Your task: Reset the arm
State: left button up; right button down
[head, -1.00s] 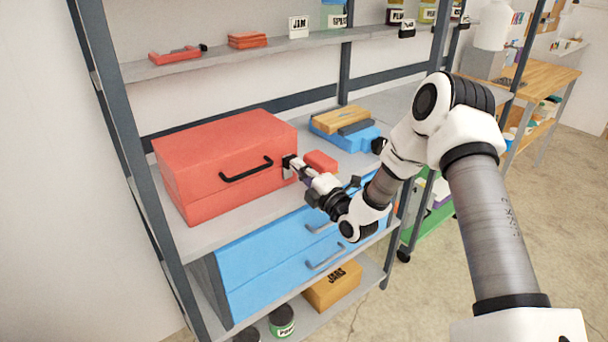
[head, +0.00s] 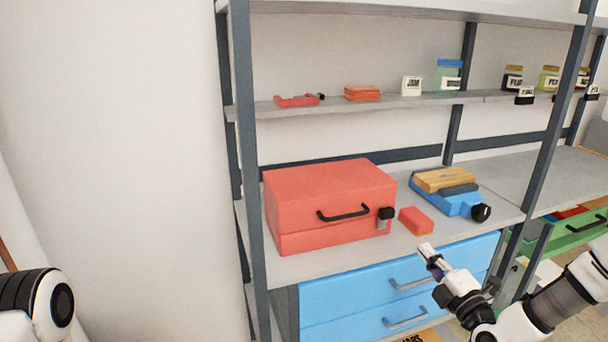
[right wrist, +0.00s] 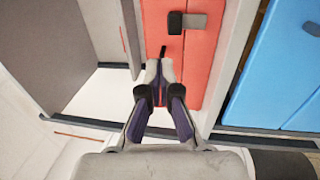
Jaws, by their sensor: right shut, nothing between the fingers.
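My right gripper (head: 427,250) is shut and empty, in front of the shelf's edge and below and to the right of the red case, apart from it in the head view. In the right wrist view its fingertips (right wrist: 160,70) are together, with a red surface (right wrist: 190,60) beyond them. The red case (head: 330,200) stands closed on the middle shelf, with a black handle (head: 343,214) and a black-and-grey latch (head: 385,214) on its front. Part of my left arm (head: 40,302) shows at the lower left; its gripper is out of view.
A small red block (head: 415,220) lies right of the case. A blue case (head: 450,198) with a wooden piece on top stands behind it. Blue drawers (head: 400,285) are below. Grey uprights (head: 243,160) frame the shelf. Bare wall (head: 130,150) fills the left.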

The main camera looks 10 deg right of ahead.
jog(key=s+a+f+g+y, duration=0.1)
jog(key=s+a+f+g, duration=0.2)
jog(key=a+f, duration=0.3)
jog(key=s+a+f+n+g+y, duration=0.1)
jog(key=s+a+f+g, duration=0.25)
jog(key=f, duration=0.45)
jog(key=s+a+f+g+y, duration=0.1)
jog(key=s+a+f+g, duration=0.15)
jog(key=a+f, duration=0.35)
jog(key=s+f+m+g+h, duration=0.1)
jog(key=s+f+m+g, duration=0.2)
jog(key=s+m, duration=0.3)
jog(key=s+f+m+g+h, duration=0.2)
jog(key=s+f+m+g, duration=0.2)
jog(key=s+m, duration=0.3)
jog(key=s+d+f+m+g+h, duration=0.1)
jog(key=s+f+m+g, duration=0.2)
jog(key=s+f+m, duration=0.2)
jog(key=s+m, duration=0.2)
jog(key=s, duration=0.2)
jog(key=shift+s+g+h+p, duration=0.2)
jog(key=shift+g+h+p, duration=0.1)
jog(key=shift+g+h, duration=0.1)
jog(key=shift+d, duration=0.1)
